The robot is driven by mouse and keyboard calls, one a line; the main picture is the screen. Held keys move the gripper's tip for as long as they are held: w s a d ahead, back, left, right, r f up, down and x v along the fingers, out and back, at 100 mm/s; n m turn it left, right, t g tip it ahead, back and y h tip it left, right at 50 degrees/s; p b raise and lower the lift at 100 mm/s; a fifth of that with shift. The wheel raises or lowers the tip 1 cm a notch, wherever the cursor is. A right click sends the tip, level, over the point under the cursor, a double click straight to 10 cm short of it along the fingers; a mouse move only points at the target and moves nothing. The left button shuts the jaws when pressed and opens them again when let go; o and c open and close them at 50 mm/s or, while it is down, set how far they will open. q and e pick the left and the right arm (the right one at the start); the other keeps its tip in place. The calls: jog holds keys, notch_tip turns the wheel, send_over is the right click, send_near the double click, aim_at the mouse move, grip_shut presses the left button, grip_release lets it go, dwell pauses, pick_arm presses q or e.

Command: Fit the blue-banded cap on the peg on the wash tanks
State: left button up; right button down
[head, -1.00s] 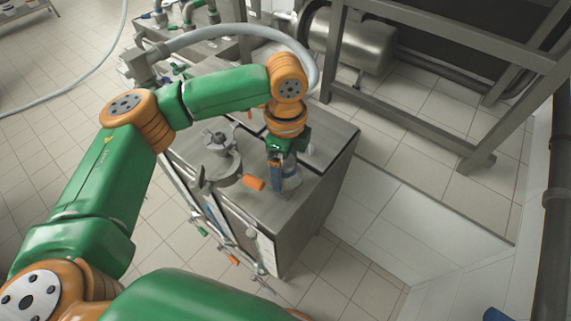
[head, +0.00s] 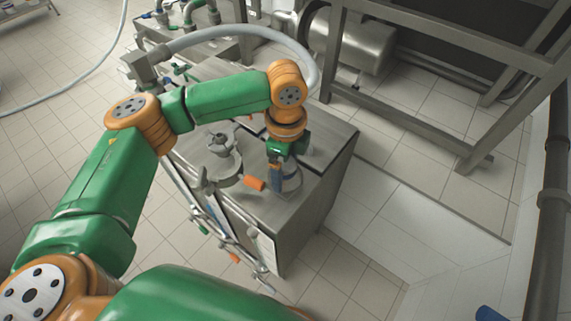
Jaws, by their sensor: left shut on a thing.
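My left gripper (head: 277,178) points down over the right part of the steel wash tanks' top (head: 318,165). It is shut on the cap (head: 291,182), a small grey round piece that is partly hidden behind the fingers. The cap is low over the tank top; I cannot tell whether it touches anything below. Its blue band is hard to tell apart from the blue on the fingers. The peg cannot be made out. My right gripper is not in view.
A round lid with a clamp knob (head: 221,145) and an orange handle (head: 254,184) stand just left of my left gripper. A grey hose (head: 235,31) arches behind my arm. A steel frame (head: 400,105) stands at the right, with tiled floor between.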

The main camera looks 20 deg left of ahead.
pick_arm(q)
jog(key=shift+f, duration=1.45)
jog(key=o, duration=1.4)
notch_tip(320, 180, up, 7)
jog(key=shift+f+b, duration=0.1)
jog(key=shift+b, duration=0.4)
jog(key=shift+d+r, duration=0.1)
jog(key=shift+r, duration=0.35)
notch_tip(320, 180, up, 5)
jog(key=p, duration=0.7)
jog(key=shift+f, duration=0.25)
jog(key=shift+f, duration=0.1)
